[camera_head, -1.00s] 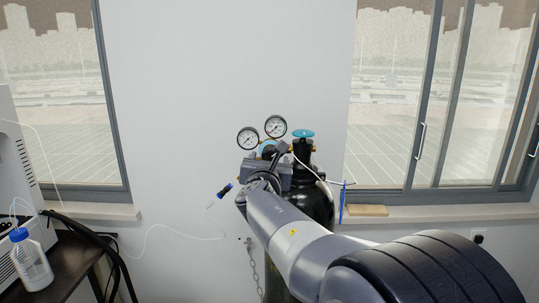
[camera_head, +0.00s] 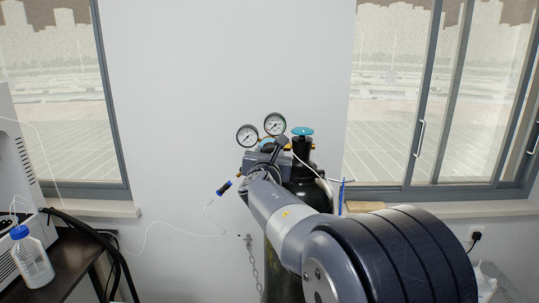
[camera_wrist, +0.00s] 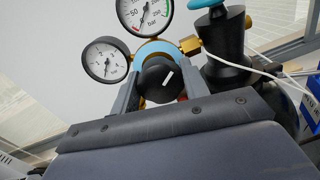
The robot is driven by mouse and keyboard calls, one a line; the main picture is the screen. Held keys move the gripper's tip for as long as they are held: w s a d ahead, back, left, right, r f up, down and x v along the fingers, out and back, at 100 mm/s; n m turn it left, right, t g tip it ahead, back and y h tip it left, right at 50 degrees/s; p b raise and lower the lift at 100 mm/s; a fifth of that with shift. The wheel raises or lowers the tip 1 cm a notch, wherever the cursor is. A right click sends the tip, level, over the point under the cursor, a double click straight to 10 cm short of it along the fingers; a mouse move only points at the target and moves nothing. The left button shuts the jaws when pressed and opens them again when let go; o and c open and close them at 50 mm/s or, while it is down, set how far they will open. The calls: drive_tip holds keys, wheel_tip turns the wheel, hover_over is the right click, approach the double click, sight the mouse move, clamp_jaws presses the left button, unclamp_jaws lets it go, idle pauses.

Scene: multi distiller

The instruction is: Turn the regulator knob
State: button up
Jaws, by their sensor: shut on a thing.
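The regulator knob (camera_wrist: 157,78) is black with a white line mark that slants up to the right. My gripper (camera_wrist: 161,86) has one finger on each side of the knob and is shut on it in the wrist view. The regulator carries two round gauges, the upper one (camera_wrist: 145,14) and the left one (camera_wrist: 106,60); they also show in the head view (camera_head: 247,136). In the head view my gripper (camera_head: 264,152) is at the regulator, and my arm hides the knob and most of the regulator body.
A dark gas cylinder (camera_head: 308,190) with a teal valve wheel (camera_head: 302,131) stands at the wall beneath the window side. A chain (camera_head: 254,265) hangs beside it. A bottle (camera_head: 32,258) and black hoses are at the left. The wall between the windows is clear.

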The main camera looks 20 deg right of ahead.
drive_tip(key=c, duration=0.3)
drive_tip(key=shift+n, duration=0.3)
drive_tip(key=n, duration=0.4)
drive_tip(key=shift+t+b, duration=0.3)
drive_tip(key=shift+n, duration=2.5)
drive_tip(key=o, duration=0.9)
drive_tip(key=shift+o, duration=0.2)
